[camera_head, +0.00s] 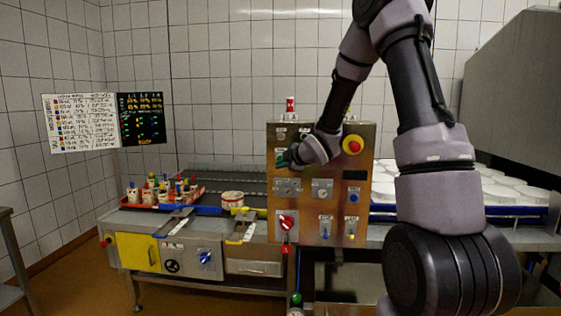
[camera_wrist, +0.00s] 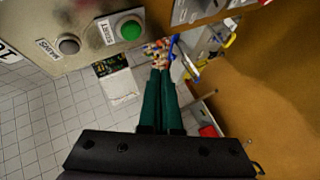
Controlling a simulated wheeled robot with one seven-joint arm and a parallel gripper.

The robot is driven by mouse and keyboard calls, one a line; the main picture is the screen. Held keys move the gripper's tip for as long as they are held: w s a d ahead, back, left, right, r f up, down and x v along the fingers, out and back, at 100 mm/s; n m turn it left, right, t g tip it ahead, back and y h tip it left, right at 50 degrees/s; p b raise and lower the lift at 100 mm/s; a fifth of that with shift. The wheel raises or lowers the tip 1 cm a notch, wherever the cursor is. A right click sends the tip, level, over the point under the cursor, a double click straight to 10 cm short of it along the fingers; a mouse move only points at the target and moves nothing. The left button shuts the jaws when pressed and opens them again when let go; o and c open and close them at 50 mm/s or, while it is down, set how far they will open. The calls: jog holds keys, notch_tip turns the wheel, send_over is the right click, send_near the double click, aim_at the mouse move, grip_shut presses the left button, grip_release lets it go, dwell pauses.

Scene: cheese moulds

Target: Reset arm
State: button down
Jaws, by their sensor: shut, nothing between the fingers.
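My gripper (camera_wrist: 160,76) shows in the wrist view with its two dark green fingers together and nothing between them. In the head view my gripper (camera_head: 283,160) is at the upper left of the control panel (camera_head: 335,218), partly hidden by my own wrist. In the wrist view the panel has a green button (camera_wrist: 131,30) marked START and a grey button (camera_wrist: 69,45) to its left. The fingertips are below and right of the green button in that picture; I cannot tell whether they touch the panel.
The panel also bears a red emergency button (camera_head: 353,145) and a red rotary switch (camera_head: 286,222). A red tray (camera_head: 142,204) of small bottles stands at left beside a white tub (camera_head: 232,200). White round moulds (camera_head: 510,190) lie at right. The floor at front left is open.

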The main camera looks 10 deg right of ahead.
jog(key=s+d+r+m+g+h, duration=0.1)
jog(key=s+d+r+m+h, duration=0.1)
jog(key=s+d+r+m, duration=0.35)
jog(key=s+d+r+m+g+h, duration=0.1)
jog(key=s+d+r+m+h, duration=0.15)
jog(key=s+r+m, duration=0.6)
jog(key=s+a+m+g+y, duration=0.1)
jog(key=s+m, duration=0.8)
jog(key=s, duration=1.5)
jog(key=shift+a+r+g+y, duration=0.35)
jog(key=shift+a+g, duration=0.55)
jog(key=shift+g, duration=0.1)
